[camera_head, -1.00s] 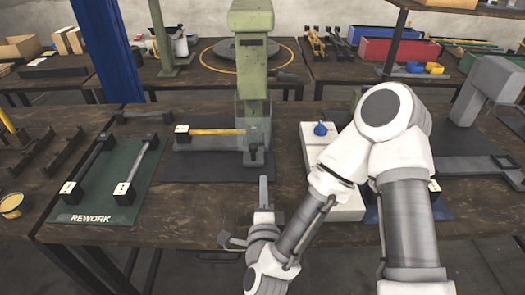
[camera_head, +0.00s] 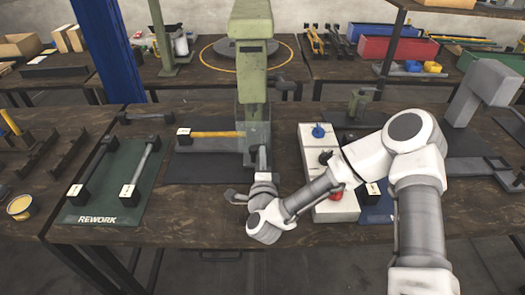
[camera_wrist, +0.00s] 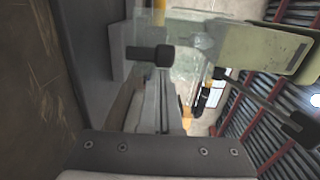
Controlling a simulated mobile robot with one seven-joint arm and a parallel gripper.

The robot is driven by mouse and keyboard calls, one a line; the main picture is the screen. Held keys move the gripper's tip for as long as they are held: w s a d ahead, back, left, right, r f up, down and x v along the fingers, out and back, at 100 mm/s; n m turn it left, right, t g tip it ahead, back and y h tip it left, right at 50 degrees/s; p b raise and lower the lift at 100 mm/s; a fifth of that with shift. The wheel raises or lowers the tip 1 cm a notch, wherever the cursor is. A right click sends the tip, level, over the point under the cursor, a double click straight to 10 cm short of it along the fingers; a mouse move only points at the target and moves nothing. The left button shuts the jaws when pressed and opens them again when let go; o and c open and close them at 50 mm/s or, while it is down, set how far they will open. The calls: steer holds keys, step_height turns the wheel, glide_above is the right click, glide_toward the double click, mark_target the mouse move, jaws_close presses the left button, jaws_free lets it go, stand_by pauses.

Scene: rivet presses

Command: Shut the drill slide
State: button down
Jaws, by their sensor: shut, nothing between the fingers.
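A green press (camera_head: 252,60) stands at the middle of the bench, with a clear guard panel (camera_head: 258,132) low on its front. A yellow-handled bar (camera_head: 212,133) runs into it from the left. My gripper (camera_head: 262,152) is shut and empty, reaching away from me at the front of the press, close to the guard. In the wrist view my thin fingers (camera_wrist: 162,85) point towards the clear panel, just beside a dark knob (camera_wrist: 150,54). I cannot tell whether they touch it. No part is plainly marked as the drill slide, so its position is unclear.
A green REWORK mat (camera_head: 100,214) with dark-ended bars lies on the left. A white box (camera_head: 312,142) with blue, black and red buttons stands close on the right, partly behind my arm. A grey press (camera_head: 470,105) stands further right. Bench front between mat and box is mostly clear.

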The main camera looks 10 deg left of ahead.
mark_target(262, 143)
steer(key=shift+x, duration=0.95)
steer(key=b+x, duration=0.1)
steer(key=x, duration=0.2)
steer(key=shift+w+a, duration=0.1)
steer(key=shift+w+r, duration=0.2)
steer(key=shift+w, duration=0.05)
steer(key=shift+s, duration=0.2)
